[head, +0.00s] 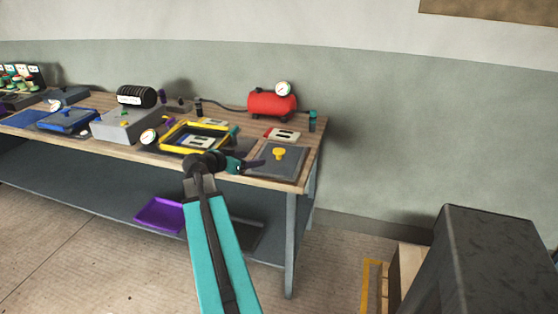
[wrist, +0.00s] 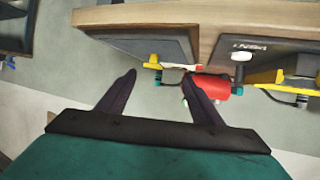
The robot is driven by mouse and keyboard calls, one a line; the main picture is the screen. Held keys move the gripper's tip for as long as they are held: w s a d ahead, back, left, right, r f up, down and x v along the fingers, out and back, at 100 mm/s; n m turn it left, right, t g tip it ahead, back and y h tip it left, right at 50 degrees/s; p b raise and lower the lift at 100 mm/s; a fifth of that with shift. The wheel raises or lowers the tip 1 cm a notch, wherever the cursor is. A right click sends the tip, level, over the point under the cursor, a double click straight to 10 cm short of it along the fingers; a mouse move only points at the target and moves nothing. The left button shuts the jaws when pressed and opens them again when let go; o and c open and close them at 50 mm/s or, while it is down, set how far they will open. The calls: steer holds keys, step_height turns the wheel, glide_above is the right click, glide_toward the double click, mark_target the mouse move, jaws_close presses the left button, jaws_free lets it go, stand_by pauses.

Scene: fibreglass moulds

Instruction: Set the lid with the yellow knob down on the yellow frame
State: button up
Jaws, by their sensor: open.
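The lid, a flat grey square plate with a yellow knob (head: 279,153), lies at the right end of the bench. In the wrist view the scene appears upside down, and the lid (wrist: 150,46) shows nearly edge-on with its yellow knob (wrist: 153,65). The yellow frame (head: 166,145) lies left of the lid, behind my arm's end, with a pale card inside it. My gripper (head: 254,163) is open and empty beside the lid's left edge. In the wrist view the knob appears between my fingertips (wrist: 159,75), beyond them; the remaining distance is unclear.
A red compressor (head: 272,104) with a gauge stands at the back. A red-edged card (head: 282,134) lies behind the lid. A grey box (head: 122,126) and a blue lidded mould (head: 68,120) are further left. A dark block (head: 490,260) stands at the right foreground.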

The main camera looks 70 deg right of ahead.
mark_target(276, 153)
steer(key=shift+s+d+r, duration=0.35)
steer(key=shift+s+r, duration=0.05)
steer(key=shift+s, duration=0.25)
steer(key=shift+p+x, duration=0.9)
steer(key=shift+x, duration=3.45)
steer(key=shift+s+d, duration=0.1)
steer(key=p+x, duration=0.2)
steer(key=x, duration=0.1)
steer(key=shift+s+d+r, duration=0.1)
steer(key=shift+s+r, duration=0.05)
steer(key=shift+s, duration=0.05)
steer(key=shift+x, duration=0.85)
steer(key=shift+c, duration=0.4)
